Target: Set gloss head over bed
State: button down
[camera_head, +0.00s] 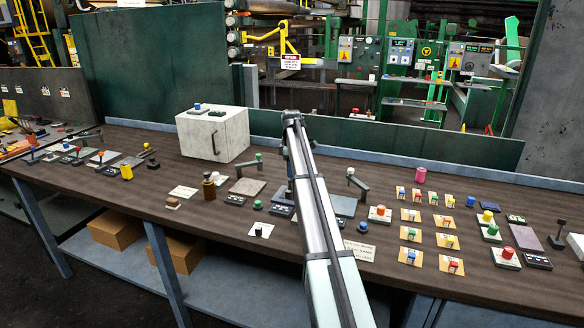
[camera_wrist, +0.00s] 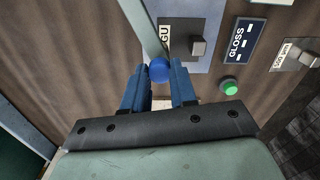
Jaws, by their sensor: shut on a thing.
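In the wrist view, my gripper (camera_wrist: 158,66) has its blue fingers closed around a round blue knob (camera_wrist: 160,72). The knob sits at the end of a pale grey swing arm (camera_wrist: 142,28). This arm runs along the left edge of a grey-blue plate (camera_wrist: 203,14); I cannot tell how far it overlaps the plate. A "GU" label and a dark grey block (camera_wrist: 198,47) are on the plate. A dark GLOSS label (camera_wrist: 243,40) lies beside it.
A green button (camera_wrist: 229,87) sits near the GLOSS label; it also shows in the head view (camera_head: 258,204). A white box (camera_head: 213,134) stands behind on the left. Several coloured buttons crowd the bench's right side.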

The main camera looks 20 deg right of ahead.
jog(key=shift+s+a+n, duration=0.25)
jog(key=shift+s+n, duration=0.75)
jog(key=shift+n, duration=0.2)
jog(key=c, duration=0.9)
grip_release()
notch_tip(320, 180, up, 14)
